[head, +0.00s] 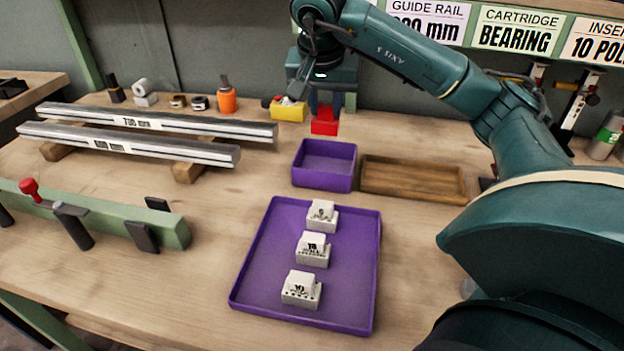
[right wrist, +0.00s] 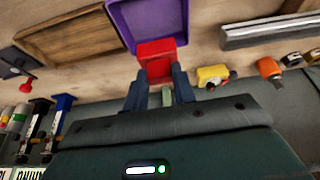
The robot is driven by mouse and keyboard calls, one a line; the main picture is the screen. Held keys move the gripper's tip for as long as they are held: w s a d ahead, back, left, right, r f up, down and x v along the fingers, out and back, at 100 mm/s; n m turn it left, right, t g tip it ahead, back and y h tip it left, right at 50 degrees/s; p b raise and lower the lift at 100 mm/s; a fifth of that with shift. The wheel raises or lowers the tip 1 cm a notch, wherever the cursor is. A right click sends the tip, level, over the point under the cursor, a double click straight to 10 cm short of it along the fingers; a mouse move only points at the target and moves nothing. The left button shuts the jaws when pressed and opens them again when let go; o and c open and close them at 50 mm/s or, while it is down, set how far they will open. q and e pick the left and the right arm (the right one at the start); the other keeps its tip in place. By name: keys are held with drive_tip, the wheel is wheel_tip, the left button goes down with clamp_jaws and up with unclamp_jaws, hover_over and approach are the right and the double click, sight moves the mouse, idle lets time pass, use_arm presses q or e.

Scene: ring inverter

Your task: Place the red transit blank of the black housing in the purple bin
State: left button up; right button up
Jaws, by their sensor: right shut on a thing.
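The red transit blank (head: 324,122) is a small red block held in my right gripper (head: 324,100), just behind the small purple bin (head: 324,172). In the right wrist view the red blank (right wrist: 157,58) sits between the two dark fingers of my right gripper (right wrist: 160,85), shut on it. Beyond it is the purple bin (right wrist: 150,22), which it partly overlaps in that view. The bin looks empty in the head view. I cannot make out the black housing for certain. My left gripper is not in view.
A brown wooden tray (head: 413,180) stands right of the bin. A shallow purple tray (head: 262,285) with three white blocks lies in front. A yellow block (head: 289,109) and orange bottle (head: 227,100) stand at the back. Two long metal rails (head: 130,143) lie at left.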

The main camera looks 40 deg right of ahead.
sight(327, 123)
drive_tip(key=shift+d+f, duration=0.2)
drive_tip(key=shift+f, duration=0.35)
wheel_tip(327, 123, down, 4)
drive_tip(key=shift+s+f+b, duration=0.1)
drive_tip(key=shift+f+b, duration=0.05)
drive_tip(key=shift+b, duration=0.4)
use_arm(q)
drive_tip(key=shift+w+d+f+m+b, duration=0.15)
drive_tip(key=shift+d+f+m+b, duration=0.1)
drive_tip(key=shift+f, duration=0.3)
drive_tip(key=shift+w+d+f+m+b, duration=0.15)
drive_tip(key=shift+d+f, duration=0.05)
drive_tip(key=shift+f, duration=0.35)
use_arm(e)
drive_tip(key=shift+f, duration=2.25)
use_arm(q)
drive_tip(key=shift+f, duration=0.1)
use_arm(e)
drive_tip(key=shift+f, duration=0.1)
drive_tip(key=o, duration=0.9)
drive_tip(key=shift+o, duration=0.2)
